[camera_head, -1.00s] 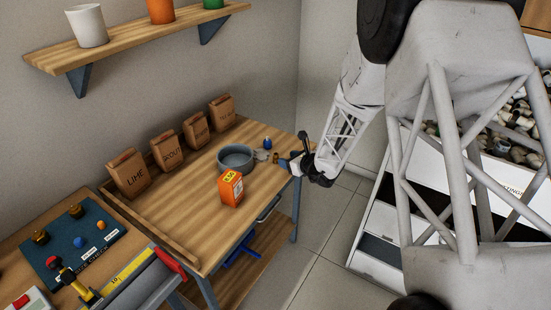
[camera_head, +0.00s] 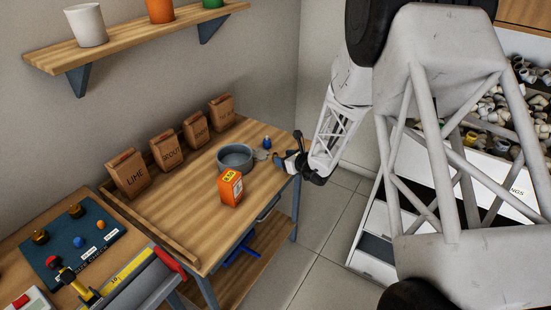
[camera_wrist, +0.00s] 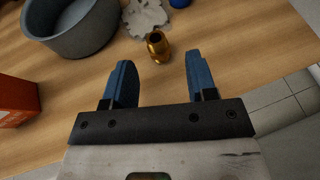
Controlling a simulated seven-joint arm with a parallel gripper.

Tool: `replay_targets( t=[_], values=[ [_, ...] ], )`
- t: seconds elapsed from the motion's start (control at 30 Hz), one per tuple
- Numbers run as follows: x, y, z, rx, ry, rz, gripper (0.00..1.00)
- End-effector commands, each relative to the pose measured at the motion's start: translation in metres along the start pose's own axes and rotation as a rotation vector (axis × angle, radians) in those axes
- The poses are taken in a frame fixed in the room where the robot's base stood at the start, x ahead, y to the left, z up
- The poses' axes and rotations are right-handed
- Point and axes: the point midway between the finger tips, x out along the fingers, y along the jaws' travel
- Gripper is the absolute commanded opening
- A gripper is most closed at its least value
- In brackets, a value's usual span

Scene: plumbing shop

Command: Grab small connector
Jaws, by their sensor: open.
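A small brass-coloured connector (camera_wrist: 158,46) lies on the wooden table in the wrist view, just beyond my open fingers and between their lines. My gripper (camera_wrist: 160,75) is open and empty, its two blue fingers apart over the table. In the head view my gripper (camera_head: 279,159) is at the right end of the wooden table. The connector is too small to make out clearly in the head view.
A grey bowl (camera_head: 236,157) stands left of my gripper. An orange box (camera_head: 230,188) stands nearer the front edge. A small blue item (camera_head: 267,142) and a pale jagged piece (camera_wrist: 146,17) lie close to the connector. The wooden table's (camera_head: 180,215) middle is clear.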

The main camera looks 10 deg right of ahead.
Motion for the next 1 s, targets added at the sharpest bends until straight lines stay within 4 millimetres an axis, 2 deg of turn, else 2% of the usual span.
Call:
replay_targets(
  t=[0.27,0.73,1.0],
  values=[
    [0.002,0.000,0.000,0.000,0.000,0.000,0.52],
    [0.044,0.003,0.000,-0.001,0.000,0.001,0.52],
    [0.052,0.003,0.000,-0.001,0.000,0.000,0.52]
  ],
)
